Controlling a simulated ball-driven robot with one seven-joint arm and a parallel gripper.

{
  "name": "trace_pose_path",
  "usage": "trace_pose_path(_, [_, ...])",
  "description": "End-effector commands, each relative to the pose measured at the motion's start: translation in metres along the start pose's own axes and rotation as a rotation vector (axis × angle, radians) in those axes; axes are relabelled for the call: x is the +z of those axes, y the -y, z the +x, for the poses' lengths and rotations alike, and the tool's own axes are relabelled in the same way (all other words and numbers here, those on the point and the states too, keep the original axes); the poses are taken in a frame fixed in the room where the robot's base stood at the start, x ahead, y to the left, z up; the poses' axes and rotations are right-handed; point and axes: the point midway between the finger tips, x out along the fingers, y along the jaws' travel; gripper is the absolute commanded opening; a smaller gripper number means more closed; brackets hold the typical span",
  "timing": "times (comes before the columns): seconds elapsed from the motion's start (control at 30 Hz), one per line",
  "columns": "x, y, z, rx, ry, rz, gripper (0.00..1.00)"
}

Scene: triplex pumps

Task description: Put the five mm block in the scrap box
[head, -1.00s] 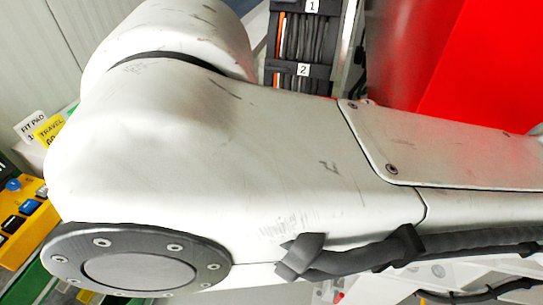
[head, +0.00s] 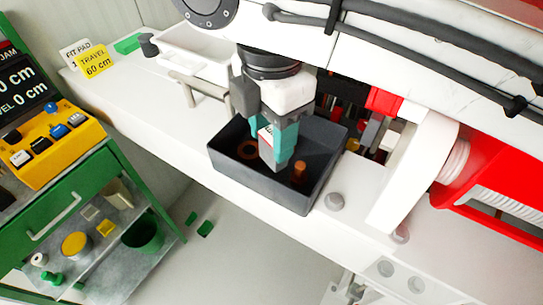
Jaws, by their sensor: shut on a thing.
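The dark grey open box (head: 232,178) stands on the white bench and looks like the scrap box, though I can read no label on it. My gripper (head: 272,138) points down over the box, its teal fingers shut on a small grey block (head: 267,155) with a red and white mark. The block hangs between the fingertips, its lower end at or below rim height. I cannot tell whether it touches the box floor. The mark is too small to read, so I cannot confirm the five mm size.
An orange ring (head: 247,149) and a copper-coloured cylinder (head: 300,171) lie in the box. A white tray (head: 200,48) is behind left. Red and white pump parts (head: 480,175) crowd the right. A green cart (head: 95,215) with a yellow control box (head: 52,142) stands left.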

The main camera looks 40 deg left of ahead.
Motion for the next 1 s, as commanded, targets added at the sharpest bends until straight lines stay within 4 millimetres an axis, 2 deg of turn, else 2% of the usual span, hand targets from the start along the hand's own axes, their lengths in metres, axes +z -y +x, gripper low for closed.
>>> trace_pose_path(0.03, [0.003,-0.005,0.014,0.0,0.003,0.002,0.15])
trace_pose_path(0.2, [0.011,-0.019,0.03,0.0,0.001,0.001,0.15])
trace_pose_path(0.47, [0.015,-0.026,0.037,0.0,0.001,0.0,0.15])
trace_pose_path(0.8, [0.017,-0.029,0.071,0.001,0.001,0.001,0.15])
trace_pose_path(1.0, [0.017,-0.029,0.069,0.001,0.0,0.001,0.15])
